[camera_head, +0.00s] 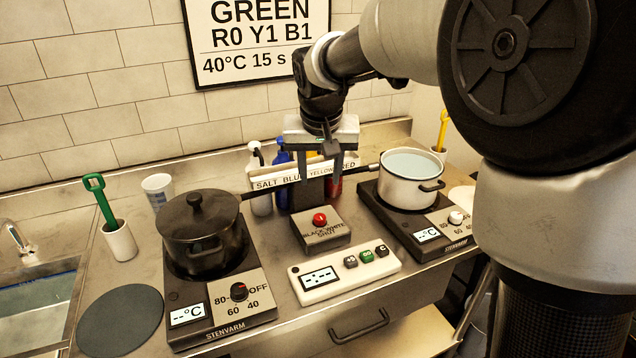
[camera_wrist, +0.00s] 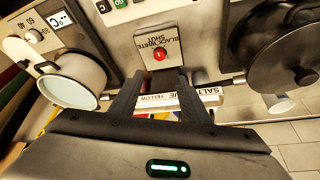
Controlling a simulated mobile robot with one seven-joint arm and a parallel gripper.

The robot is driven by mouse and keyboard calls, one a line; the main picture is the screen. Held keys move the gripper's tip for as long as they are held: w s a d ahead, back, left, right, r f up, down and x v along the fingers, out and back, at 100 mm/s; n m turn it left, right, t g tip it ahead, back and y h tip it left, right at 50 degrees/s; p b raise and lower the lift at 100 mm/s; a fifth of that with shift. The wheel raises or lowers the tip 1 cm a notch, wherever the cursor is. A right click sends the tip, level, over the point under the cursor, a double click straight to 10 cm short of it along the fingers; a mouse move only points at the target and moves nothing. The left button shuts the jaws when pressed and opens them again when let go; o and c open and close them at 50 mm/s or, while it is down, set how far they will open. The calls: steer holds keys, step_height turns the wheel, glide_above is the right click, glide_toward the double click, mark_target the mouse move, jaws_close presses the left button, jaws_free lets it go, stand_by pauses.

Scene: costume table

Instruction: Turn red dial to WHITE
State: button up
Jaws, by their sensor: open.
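The red dial (camera_head: 320,219) sits on a small grey box (camera_head: 323,239) in the middle of the counter. The box carries the words BLACK, WHITE and SHUT. The dial also shows in the wrist view (camera_wrist: 159,54), just beyond my fingertips. Which word it points to is too small to tell. My gripper (camera_head: 321,178) is open and empty, pointing down above and behind the box, over the bottle rack. In the wrist view my gripper (camera_wrist: 158,76) has its two fingers apart, with the dial between their lines. The fingers do not touch the dial.
A labelled rack (camera_head: 273,184) with several bottles stands behind the box. A black pot (camera_head: 201,232) on a hotplate is at left, a white pot (camera_head: 411,178) on another at right. Their handles reach toward the rack. A button panel (camera_head: 345,273) lies in front.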

mark_target(320, 216)
steer(key=b+x, duration=0.1)
steer(key=x, duration=1.5)
steer(key=shift+s+d+f, duration=0.1)
steer(key=shift+s+f, duration=0.05)
steer(key=shift+f, duration=0.1)
steer(key=shift+c, duration=0.2)
steer(key=c, duration=1)
